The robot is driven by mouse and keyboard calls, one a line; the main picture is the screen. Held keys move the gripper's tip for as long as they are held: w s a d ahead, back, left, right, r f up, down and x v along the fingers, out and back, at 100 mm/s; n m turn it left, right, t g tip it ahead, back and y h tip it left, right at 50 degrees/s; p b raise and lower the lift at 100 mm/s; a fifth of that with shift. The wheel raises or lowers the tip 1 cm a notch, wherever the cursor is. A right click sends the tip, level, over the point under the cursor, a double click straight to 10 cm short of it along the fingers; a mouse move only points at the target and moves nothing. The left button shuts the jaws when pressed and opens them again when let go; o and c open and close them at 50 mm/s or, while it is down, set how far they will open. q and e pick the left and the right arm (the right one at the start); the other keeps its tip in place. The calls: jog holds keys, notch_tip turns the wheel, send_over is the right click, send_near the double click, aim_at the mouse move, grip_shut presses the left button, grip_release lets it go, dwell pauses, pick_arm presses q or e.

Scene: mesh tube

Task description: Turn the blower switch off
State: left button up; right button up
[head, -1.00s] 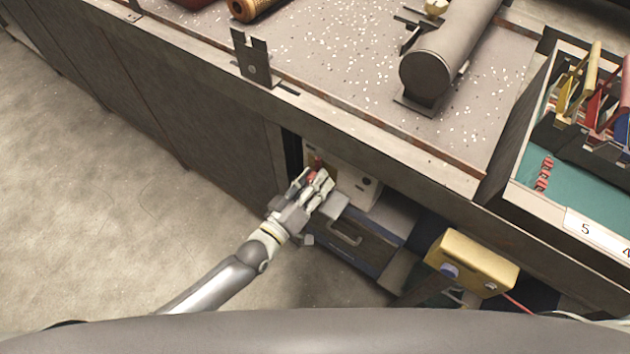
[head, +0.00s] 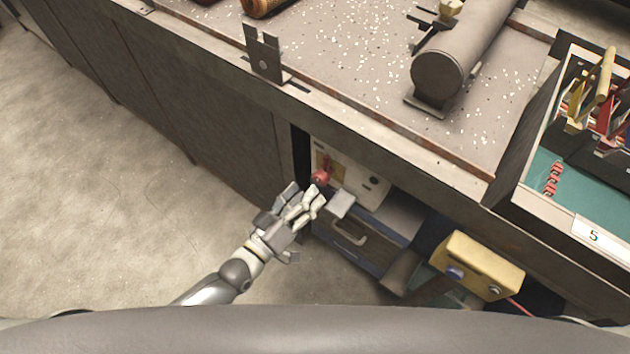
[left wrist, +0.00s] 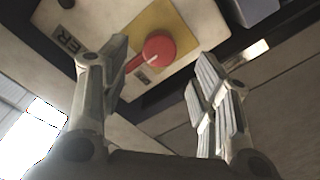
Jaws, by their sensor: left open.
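The blower switch is a red round knob with a short red lever (head: 321,177) on a yellow plate, set in a white panel (head: 372,187) below the bench top. In the left wrist view the knob (left wrist: 158,48) lies beyond the fingertips, and its lever points down-left toward the left finger. Whether the left finger touches the lever I cannot tell. My right gripper is out of view.
The bench edge overhangs the panel. Below it are a drawer-like box with a handle (head: 350,236) and a yellow box (head: 480,264) at right. A grey cylinder (head: 450,70) lies on the bench, with a tool tray (head: 520,200) beside it. The floor at left is clear.

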pick_arm(q)
jog(key=shift+v, duration=2.75)
jog(key=shift+a, duration=0.1)
